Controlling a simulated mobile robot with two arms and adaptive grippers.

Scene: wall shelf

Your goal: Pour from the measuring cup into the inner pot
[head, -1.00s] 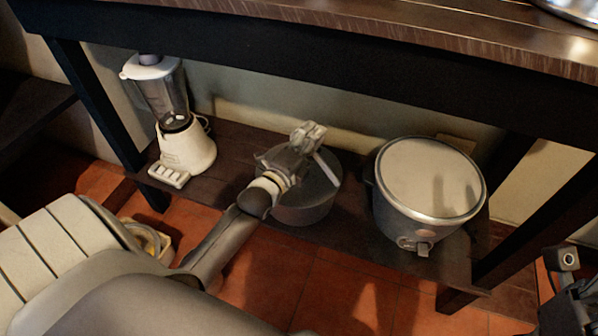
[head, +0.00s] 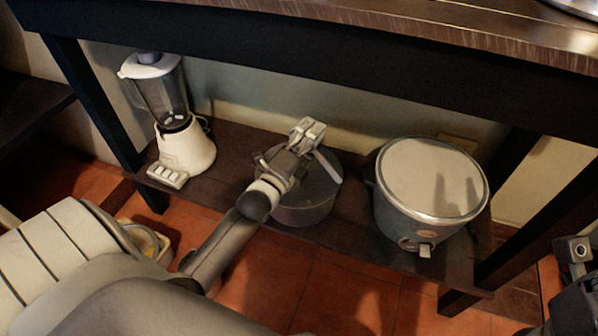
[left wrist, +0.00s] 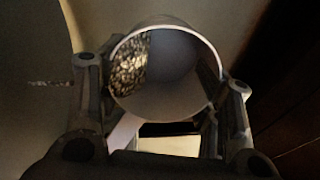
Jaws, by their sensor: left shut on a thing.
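My left gripper (head: 308,132) is over the dark round inner pot (head: 308,208) on the low shelf and hides part of its opening. It is shut on the measuring cup, a round pale cup (left wrist: 190,95) between its fingers in the left wrist view. Speckled grains (left wrist: 129,65) lie against the cup's left inner wall. Small dark specks show on the large grey curved surface at the left of that view; I cannot tell whether they are grains. Part of my right gripper (head: 572,252) shows at the right edge of the head view, its jaws unclear.
A rice cooker (head: 430,180) with a pale round top stands right of the pot. A white blender (head: 186,148) stands at the left of the shelf. Table legs stand at both ends.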

